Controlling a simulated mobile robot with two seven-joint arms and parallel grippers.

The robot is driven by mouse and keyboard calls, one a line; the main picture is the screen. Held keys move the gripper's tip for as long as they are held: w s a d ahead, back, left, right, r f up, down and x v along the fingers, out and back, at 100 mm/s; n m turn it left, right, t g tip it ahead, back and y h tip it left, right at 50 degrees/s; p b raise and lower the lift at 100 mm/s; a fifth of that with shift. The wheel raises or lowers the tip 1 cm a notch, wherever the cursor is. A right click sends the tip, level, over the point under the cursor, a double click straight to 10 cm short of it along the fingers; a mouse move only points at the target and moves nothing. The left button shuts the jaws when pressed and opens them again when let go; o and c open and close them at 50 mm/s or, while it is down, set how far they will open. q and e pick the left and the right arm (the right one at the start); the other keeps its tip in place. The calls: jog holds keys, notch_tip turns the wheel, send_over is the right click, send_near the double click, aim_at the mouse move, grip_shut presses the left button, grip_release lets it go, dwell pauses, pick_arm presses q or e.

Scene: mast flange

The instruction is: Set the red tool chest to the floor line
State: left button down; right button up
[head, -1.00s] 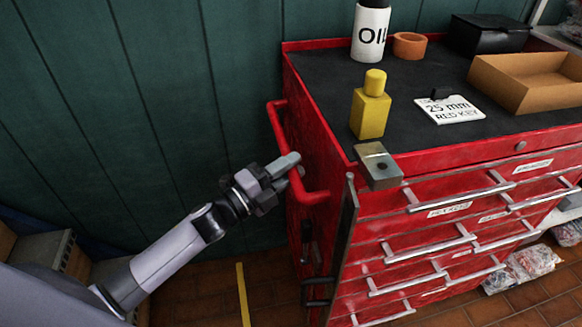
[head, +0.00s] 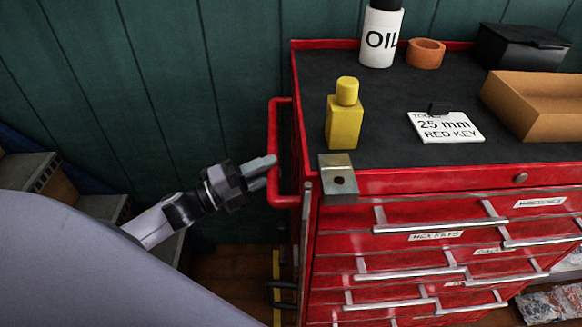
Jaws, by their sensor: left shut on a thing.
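The red tool chest (head: 430,182) stands upright at the right, with its drawer fronts toward me and a red side handle (head: 272,128) on its left. My left gripper (head: 266,172) is shut on this side handle, near its lower front part. My right gripper is not in view.
On the chest top (head: 400,147) stand a yellow bottle (head: 344,122), an oil bottle (head: 379,38), an orange ring (head: 426,54), a label card (head: 446,127), a cardboard tray (head: 535,118) and a black box (head: 518,47). A metal block (head: 338,180) sits at its front left corner. A green wall (head: 190,90) is behind.

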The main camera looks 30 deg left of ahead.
pick_arm(q)
jog(key=s+a, duration=0.2)
jog(key=a, duration=0.3)
jog(key=shift+s+a+r, duration=0.2)
jog(key=shift+s+r, duration=0.2)
jog(key=shift+r, duration=0.05)
jog(key=c, duration=0.9)
grip_release()
jog(key=shift+f, duration=0.15)
